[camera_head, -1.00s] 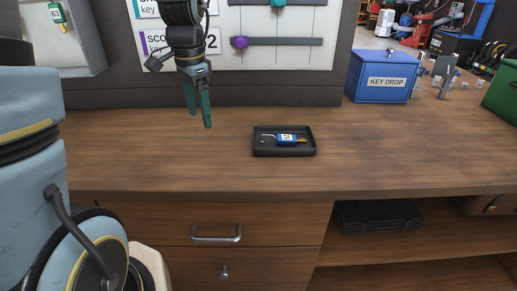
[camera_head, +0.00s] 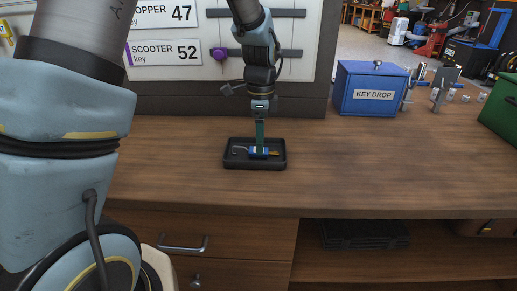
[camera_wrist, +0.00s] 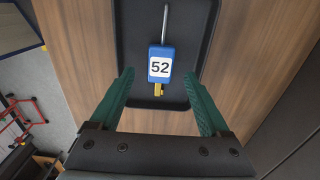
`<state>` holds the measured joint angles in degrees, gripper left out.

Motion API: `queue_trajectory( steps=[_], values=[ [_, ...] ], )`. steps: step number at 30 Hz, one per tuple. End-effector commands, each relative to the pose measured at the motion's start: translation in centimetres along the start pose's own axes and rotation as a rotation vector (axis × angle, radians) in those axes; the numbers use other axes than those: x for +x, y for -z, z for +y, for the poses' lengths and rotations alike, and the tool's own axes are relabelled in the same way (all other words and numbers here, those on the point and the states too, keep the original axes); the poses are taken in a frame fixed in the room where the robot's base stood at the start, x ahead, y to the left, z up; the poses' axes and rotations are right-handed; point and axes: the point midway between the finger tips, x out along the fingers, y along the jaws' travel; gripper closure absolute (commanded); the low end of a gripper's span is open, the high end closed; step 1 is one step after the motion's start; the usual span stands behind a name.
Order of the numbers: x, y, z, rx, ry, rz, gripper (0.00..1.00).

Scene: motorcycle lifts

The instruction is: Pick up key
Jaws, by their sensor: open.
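In the wrist view the tray (camera_wrist: 128,40) fills the middle. My gripper (camera_head: 260,148) is above the tray, pointing down, with its fingers over the key tag in the head view. In the wrist view my green fingers (camera_wrist: 160,78) are spread apart, one to each side of the tag's lower end, with nothing between them gripped.
A blue KEY DROP box (camera_head: 372,90) stands on the counter to the right, with metal fittings (camera_head: 440,88) beside it. A green box (camera_head: 500,108) is at the right edge. A key board (camera_head: 200,52) hangs behind. The counter between is clear.

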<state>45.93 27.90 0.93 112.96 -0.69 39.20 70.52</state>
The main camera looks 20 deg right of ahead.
Motion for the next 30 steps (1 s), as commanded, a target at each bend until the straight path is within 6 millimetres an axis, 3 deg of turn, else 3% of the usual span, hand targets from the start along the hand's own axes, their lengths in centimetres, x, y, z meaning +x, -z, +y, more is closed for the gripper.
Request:
queue_trajectory(
  steps=[6,14,30],
  values=[
    [2.3,0.0,0.1,-0.002,-0.001,-0.001,0.2],
    [2.7,0.0,0.0,-0.002,0.002,0.0,0.2],
    [2.7,0.0,0.0,-0.002,0.001,0.0,0.8]
  ],
)
